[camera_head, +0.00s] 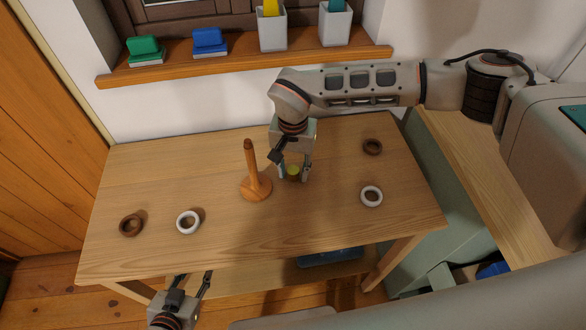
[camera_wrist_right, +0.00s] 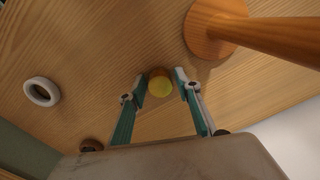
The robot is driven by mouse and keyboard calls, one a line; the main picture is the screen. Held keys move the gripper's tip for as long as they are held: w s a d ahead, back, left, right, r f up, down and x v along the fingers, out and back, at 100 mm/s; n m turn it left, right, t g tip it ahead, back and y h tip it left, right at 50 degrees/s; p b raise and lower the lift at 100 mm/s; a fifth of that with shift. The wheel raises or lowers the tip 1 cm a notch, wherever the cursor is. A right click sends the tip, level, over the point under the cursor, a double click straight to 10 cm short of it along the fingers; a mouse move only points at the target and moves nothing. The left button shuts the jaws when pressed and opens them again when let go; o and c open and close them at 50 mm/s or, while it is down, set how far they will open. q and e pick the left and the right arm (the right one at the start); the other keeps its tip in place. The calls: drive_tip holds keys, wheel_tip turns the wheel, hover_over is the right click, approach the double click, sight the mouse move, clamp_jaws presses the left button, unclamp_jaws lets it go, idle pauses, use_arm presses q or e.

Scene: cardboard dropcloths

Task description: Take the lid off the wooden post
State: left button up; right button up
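The wooden post (camera_head: 252,172) stands upright on a round base near the middle of the table. Its tip is darker; no ring is around it. It also shows in the right wrist view (camera_wrist_right: 265,38). A small round piece with a yellow-green face and brown side (camera_head: 293,171) is just right of the post. I cannot tell whether it is the lid. My right gripper (camera_head: 294,175) is open, with its fingers on either side of this piece, as the right wrist view shows (camera_wrist_right: 161,84). My left gripper (camera_head: 193,281) is open and empty, low at the table's front edge.
On the table (camera_head: 300,232) lie a dark ring (camera_head: 123,226) and a white ring (camera_head: 179,224) at left, and a dark ring (camera_head: 365,149) and white ring (camera_head: 363,196) at right. A windowsill (camera_head: 230,67) behind holds boxes and cups. The table's front middle is clear.

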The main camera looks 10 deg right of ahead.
sight(293, 171)
idle(0.3)
drive_tip(key=shift+r, duration=0.3)
wheel_tip(293, 171, up, 12)
drive_tip(key=shift+s+f, duration=0.15)
